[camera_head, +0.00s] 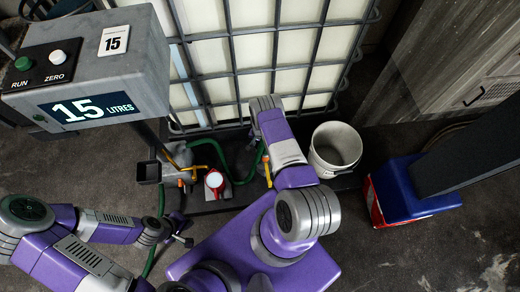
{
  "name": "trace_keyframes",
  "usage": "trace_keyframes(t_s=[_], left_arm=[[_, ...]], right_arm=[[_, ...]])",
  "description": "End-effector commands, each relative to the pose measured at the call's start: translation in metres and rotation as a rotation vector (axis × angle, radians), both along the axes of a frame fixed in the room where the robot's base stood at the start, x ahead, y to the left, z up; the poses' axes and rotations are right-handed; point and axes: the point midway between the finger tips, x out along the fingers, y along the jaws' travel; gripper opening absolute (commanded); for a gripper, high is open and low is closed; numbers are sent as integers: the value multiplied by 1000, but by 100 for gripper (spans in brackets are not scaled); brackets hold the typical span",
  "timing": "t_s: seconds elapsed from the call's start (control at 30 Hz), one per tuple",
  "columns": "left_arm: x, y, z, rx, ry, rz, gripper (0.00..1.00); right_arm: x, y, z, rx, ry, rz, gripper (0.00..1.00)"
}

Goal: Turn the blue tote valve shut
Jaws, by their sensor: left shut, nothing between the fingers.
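A caged white tote (255,50) stands at the back. A yellow lever (171,157) shows near its lower left, by a grey fitting, and a second yellow piece (267,170) shows beside my right arm. I see no valve that is clearly blue, and cannot tell which yellow part is the blue tote valve's handle. My left gripper (182,229) is shut and empty, below the left lever in the picture and apart from it.
A grey box (150,85) reads 15 litres, with RUN and ZERO buttons. A red object with a white top (214,180), green hose (246,165) and a black cup (148,172) are near the levers. A white bucket (335,165) and blue-red box (400,195) stand right.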

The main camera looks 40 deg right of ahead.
Motion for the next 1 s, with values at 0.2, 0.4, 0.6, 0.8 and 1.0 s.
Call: trace_keyframes(t_s=[0.2, 0.4, 0.6, 0.8, 1.0], left_arm=[[0, 0, -19, 0, 0, 0, 0], [0, 0, -22, 0, 0, 0, 0], [0, 0, -22, 0, 0, 0, 0], [0, 0, -22, 0, 0, 0, 0], [0, 0, -22, 0, 0, 0, 0]], right_arm=[[0, 0, -37, -1, -2, 0, 51], [0, -1, -46, -1, -1, -1, 51], [0, 0, -46, -1, -1, -1, 51], [0, 0, -46, -1, -1, 0, 29], [0, 0, -46, -1, -1, 0, 0]])
